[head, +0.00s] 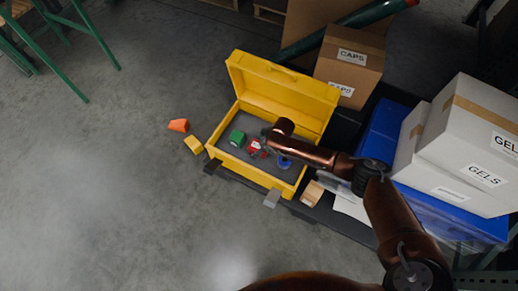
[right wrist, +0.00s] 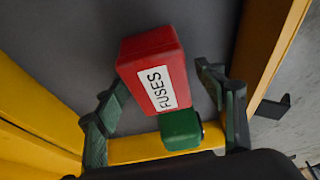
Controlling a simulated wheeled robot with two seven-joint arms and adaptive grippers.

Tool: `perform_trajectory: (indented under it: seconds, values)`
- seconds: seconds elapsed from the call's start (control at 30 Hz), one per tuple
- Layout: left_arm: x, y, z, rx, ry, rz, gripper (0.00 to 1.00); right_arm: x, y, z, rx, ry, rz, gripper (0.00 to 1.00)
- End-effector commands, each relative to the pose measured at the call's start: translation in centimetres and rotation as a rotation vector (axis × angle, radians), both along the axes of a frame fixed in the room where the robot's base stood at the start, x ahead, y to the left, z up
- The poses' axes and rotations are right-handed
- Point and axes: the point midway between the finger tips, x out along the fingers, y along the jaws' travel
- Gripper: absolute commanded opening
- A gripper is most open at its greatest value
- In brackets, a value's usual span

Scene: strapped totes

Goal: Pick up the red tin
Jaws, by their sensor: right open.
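The red tin (head: 254,148) sits inside the open yellow toolbox (head: 233,160), on its grey floor. In the right wrist view the red tin (right wrist: 150,60) has a white FUSES label and lies between and beyond my finger tips. My right gripper (head: 263,147) is over the box, partly covering the tin; its dark fingers (right wrist: 162,82) are spread on either side with nothing clamped. I cannot tell whether either finger touches the tin. A green tin (head: 237,138) is left of the red one; a green block (right wrist: 180,130) shows beside it in the wrist view. My left gripper is out of view.
A blue item (head: 284,162) lies in the toolbox, right of the red tin. The raised yellow lid (head: 285,80) stands behind. An orange cup (head: 178,125) and a yellow block (head: 193,145) lie on the floor at left. Cartons (head: 350,65) and GELS boxes (head: 470,130) crowd the right.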

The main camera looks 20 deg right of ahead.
Motion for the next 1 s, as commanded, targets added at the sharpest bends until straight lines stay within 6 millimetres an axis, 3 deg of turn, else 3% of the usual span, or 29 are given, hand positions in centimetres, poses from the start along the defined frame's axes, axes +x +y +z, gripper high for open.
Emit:
perform_trajectory:
  seconds: [0.37, 1.0]
  values:
    - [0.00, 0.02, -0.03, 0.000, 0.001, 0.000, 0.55, 0.00, -0.03, -0.16, 0.000, 0.000, 0.000, 0.63]
    - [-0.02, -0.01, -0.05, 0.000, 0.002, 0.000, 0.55, 0.00, -0.06, -0.17, -0.001, 0.001, 0.000, 0.19]
